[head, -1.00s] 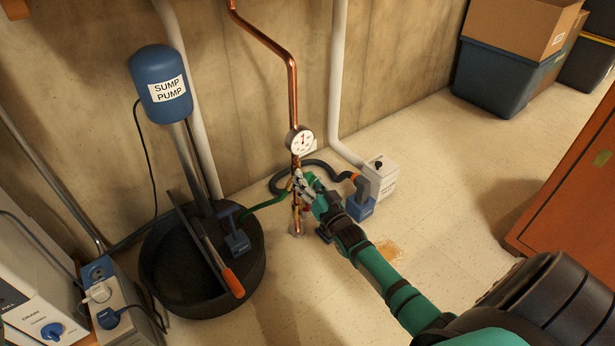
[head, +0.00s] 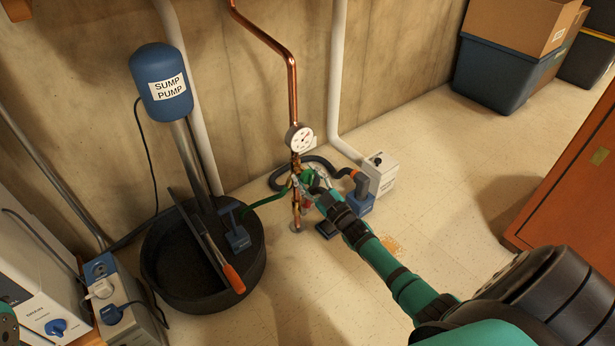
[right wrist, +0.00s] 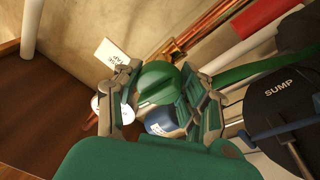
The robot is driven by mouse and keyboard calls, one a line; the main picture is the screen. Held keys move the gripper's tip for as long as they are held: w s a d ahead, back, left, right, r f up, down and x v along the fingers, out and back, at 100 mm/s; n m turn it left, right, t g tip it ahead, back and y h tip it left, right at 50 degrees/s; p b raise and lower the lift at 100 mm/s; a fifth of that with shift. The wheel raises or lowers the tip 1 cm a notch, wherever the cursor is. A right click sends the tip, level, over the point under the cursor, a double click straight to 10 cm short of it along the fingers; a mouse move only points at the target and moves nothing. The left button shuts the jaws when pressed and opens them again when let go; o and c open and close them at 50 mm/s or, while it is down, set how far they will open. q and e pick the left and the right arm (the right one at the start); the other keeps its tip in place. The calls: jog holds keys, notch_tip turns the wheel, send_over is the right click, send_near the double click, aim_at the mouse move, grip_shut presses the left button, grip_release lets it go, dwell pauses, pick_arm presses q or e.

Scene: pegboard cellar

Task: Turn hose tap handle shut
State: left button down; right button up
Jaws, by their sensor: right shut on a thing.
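The hose tap sits low on the vertical copper pipe (head: 293,95), below a round white gauge (head: 299,138). Its round green handle (right wrist: 158,84) shows large in the right wrist view. My right gripper (head: 308,182) is at the tap; in the right wrist view its two fingers are closed on opposite sides of the green handle. The tap body is mostly hidden behind the gripper and handle. A green hose (head: 266,200) runs left from the tap toward the black basin. My left gripper is not in view.
The black basin (head: 253,277) with the blue sump pump (head: 161,85) stands left of the tap. A white box (head: 381,173) and a dark hose (head: 318,160) are close on the right. An orange-brown cabinet (head: 570,190) stands far right. Floor in front is clear.

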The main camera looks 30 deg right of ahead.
jog(key=shift+d+n, duration=0.1)
jog(key=shift+n, duration=0.6)
jog(key=shift+y, duration=0.4)
jog(key=o, duration=1.2)
jog(key=v, duration=1.2)
jog(key=shift+s, duration=0.1)
jog(key=shift+r, duration=0.1)
